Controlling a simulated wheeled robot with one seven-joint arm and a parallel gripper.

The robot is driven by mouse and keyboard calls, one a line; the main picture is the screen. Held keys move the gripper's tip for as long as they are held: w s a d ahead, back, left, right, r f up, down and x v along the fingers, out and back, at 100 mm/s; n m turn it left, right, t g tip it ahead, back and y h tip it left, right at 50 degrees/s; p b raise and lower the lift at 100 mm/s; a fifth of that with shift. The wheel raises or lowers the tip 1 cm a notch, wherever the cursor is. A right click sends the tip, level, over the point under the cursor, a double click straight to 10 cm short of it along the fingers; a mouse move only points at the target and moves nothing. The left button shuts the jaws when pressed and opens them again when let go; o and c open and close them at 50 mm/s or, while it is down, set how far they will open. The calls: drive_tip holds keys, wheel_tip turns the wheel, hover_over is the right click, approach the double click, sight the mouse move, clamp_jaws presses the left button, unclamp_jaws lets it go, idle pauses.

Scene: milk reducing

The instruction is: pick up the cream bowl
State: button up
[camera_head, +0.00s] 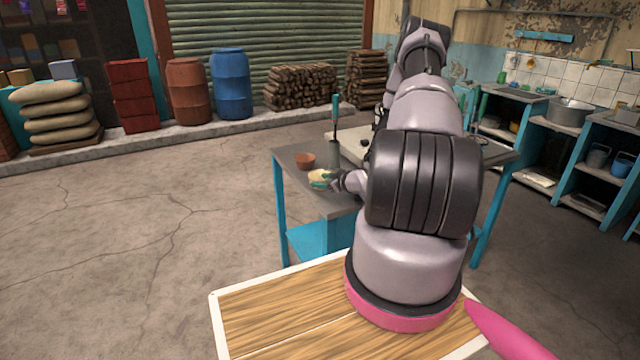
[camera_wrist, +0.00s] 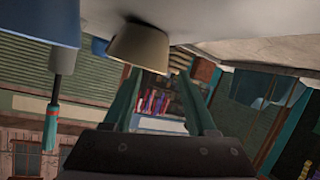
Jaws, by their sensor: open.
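The cream bowl (camera_head: 317,178) sits on the grey-topped table (camera_head: 348,204), near its front left edge. In the wrist view, which looks upside down, the cream bowl (camera_wrist: 139,45) hangs from the top, just beyond the left fingertip. My gripper (camera_head: 329,177) is beside the bowl at its right in the head view. In the wrist view my gripper (camera_wrist: 160,76) shows two teal fingers spread apart with nothing between them. Whether a finger touches the bowl I cannot tell.
A small brown bowl (camera_head: 305,160) stands just behind the cream bowl. A grey container (camera_head: 334,150) with an upright teal-handled tool (camera_head: 335,108) stands close by; the tool (camera_wrist: 52,125) also shows in the wrist view. My arm hides much of the table.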

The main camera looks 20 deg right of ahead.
drive_tip(key=x, duration=0.5)
drive_tip(key=shift+w+f, duration=0.1)
drive_tip(key=shift+w, duration=0.05)
clamp_jaws()
drive_tip(key=shift+a, duration=0.1)
